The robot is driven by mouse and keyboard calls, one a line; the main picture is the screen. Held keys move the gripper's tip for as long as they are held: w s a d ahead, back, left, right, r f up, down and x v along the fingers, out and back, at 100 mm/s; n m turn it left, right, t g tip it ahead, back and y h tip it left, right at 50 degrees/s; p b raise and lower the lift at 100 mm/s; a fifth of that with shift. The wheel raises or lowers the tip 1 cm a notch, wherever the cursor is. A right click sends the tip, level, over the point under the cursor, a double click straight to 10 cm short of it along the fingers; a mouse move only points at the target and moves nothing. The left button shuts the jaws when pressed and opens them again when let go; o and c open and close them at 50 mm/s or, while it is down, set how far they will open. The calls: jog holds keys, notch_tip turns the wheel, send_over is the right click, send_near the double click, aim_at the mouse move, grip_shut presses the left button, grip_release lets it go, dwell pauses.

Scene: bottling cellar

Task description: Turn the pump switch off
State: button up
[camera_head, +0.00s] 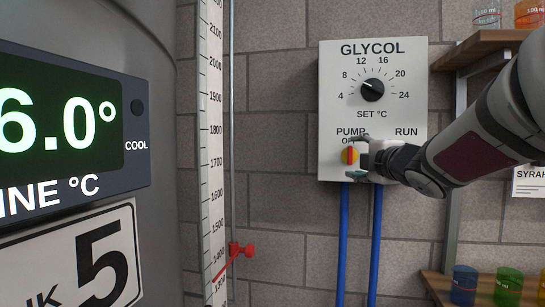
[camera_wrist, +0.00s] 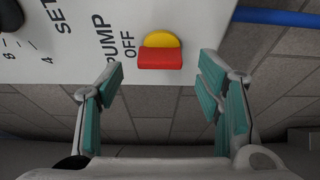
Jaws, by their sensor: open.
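The pump switch (camera_head: 349,156) is a red handle on a yellow disc, low on the white GLYCOL panel (camera_head: 334,108). In the head view its handle looks upright, just below the partly covered OFF label. My gripper (camera_head: 362,157) is at the panel's lower part, at the right of the switch, and hides part of the labels. In the wrist view the red handle (camera_wrist: 160,59) lies between and ahead of the open fingers (camera_wrist: 163,78), with a gap on both sides. I see no contact. The RUN label (camera_head: 406,132) is at the right.
A black temperature dial (camera_head: 372,90) sits above the switch. Blue pipes (camera_head: 344,235) run down from the panel. A steel tank (camera_head: 120,30) with a display (camera_head: 70,125) stands at the left, beside a tall scale (camera_head: 213,150). Shelves with glasses (camera_head: 508,285) are at the right.

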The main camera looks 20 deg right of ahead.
jog(key=s+a, duration=0.2)
jog(key=s, duration=0.7)
jog(key=shift+s, duration=0.2)
jog(key=s+a+f+m+g+y+p, duration=0.1)
jog(key=s+a+f+m+g+p, duration=0.4)
jog(key=s+a, duration=0.6)
jog(key=s+a+f+m+g+y+p, duration=0.2)
jog(key=s+a+f+m+g+p, duration=0.4)
jog(key=s, duration=0.8)
jog(key=a+f+m+g, duration=0.2)
jog(key=a+f+m, duration=0.1)
jog(key=a+m, duration=0.1)
jog(key=shift+s+a+f+m, duration=0.2)
jog(key=shift+s+a+m, duration=0.2)
jog(key=shift+a, duration=0.1)
